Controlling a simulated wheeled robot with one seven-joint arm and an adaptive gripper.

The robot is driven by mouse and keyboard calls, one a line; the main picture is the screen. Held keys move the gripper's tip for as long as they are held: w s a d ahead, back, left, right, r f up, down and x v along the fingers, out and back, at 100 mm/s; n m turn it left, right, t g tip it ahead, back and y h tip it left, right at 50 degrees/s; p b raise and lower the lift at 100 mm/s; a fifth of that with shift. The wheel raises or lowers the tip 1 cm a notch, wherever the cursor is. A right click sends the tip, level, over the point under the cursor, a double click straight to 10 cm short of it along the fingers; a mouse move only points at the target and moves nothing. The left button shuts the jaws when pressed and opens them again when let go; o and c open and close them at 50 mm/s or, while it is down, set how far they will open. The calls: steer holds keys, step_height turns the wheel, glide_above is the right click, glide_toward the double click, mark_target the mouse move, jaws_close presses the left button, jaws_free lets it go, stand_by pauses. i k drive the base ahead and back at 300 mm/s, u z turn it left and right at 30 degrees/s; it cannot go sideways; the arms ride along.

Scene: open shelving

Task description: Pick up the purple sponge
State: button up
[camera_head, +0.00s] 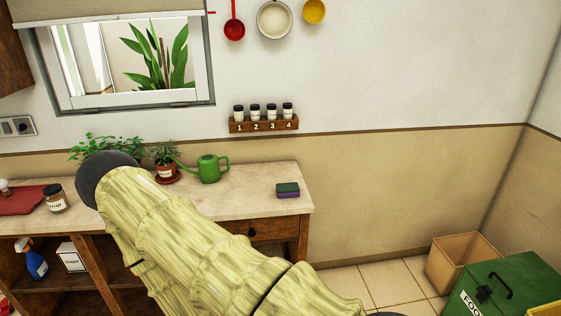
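The purple sponge (288,194) lies on the right end of the wooden counter (235,206). Its top layer is dark green and its lower layer is purple. My arm, in a pale yellow-green sleeve, reaches from the bottom right up toward the left over the counter. It passes left of the sponge and does not touch it. My gripper cannot be made out; the arm ends in a dark rounded part near the plants.
A green watering can (209,169) and a potted plant (165,162) stand left of the sponge. A jar (56,198) and a red board (20,200) are at far left. A spice rack (263,124) hangs above. Green (505,290) and tan bins (458,262) stand at right.

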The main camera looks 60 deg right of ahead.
mark_target(289, 189)
steer(key=z, duration=0.5)
steer(key=i, duration=0.7)
steer(key=z, duration=0.7)
